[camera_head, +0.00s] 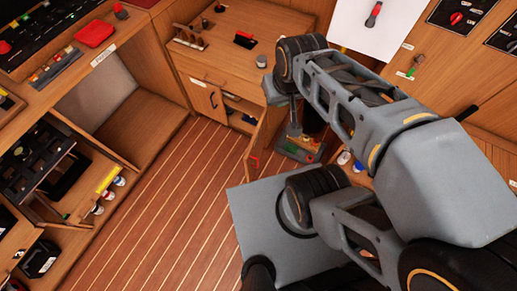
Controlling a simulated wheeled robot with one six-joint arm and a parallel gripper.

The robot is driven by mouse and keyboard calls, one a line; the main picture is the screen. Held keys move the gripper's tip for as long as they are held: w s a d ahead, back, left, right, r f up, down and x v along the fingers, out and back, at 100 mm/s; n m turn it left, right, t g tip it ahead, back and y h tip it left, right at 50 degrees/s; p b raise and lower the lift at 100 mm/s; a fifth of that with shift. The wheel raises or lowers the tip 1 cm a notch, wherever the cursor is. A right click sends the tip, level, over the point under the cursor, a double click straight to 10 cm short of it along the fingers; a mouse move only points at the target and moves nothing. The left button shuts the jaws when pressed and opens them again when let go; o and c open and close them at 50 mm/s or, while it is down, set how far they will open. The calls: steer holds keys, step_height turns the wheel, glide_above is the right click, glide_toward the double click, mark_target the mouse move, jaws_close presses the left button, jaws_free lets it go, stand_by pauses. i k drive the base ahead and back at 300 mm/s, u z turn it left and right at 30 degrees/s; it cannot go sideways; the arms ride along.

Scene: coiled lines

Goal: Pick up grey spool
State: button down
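A small grey cylinder (262,61), which looks like the grey spool, stands on the wooden counter top near its right edge, just left of my wrist. My arm reaches up from the lower right and bends down at the wrist. My gripper (293,122) appears to hang below the wrist, to the right of and lower in the picture than the grey cylinder, and apart from it. My arm links partly cover it, and its fingers are too small and dark to tell whether they are open or shut.
The counter (222,52) also bears a wooden rack (190,38) and a dark-and-red item (244,39). Below it are a drawer and an open cabinet door (262,140). A tray with coloured pieces (300,148) lies under my wrist. The plank floor (185,200) is clear.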

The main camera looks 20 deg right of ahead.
mark_target(261, 60)
steer(key=u, duration=2.35)
steer(key=i, duration=1.5)
steer(key=z, duration=2.15)
steer(key=i, duration=1.05)
steer(key=z, duration=0.95)
steer(key=i, duration=0.25)
steer(key=z, duration=0.45)
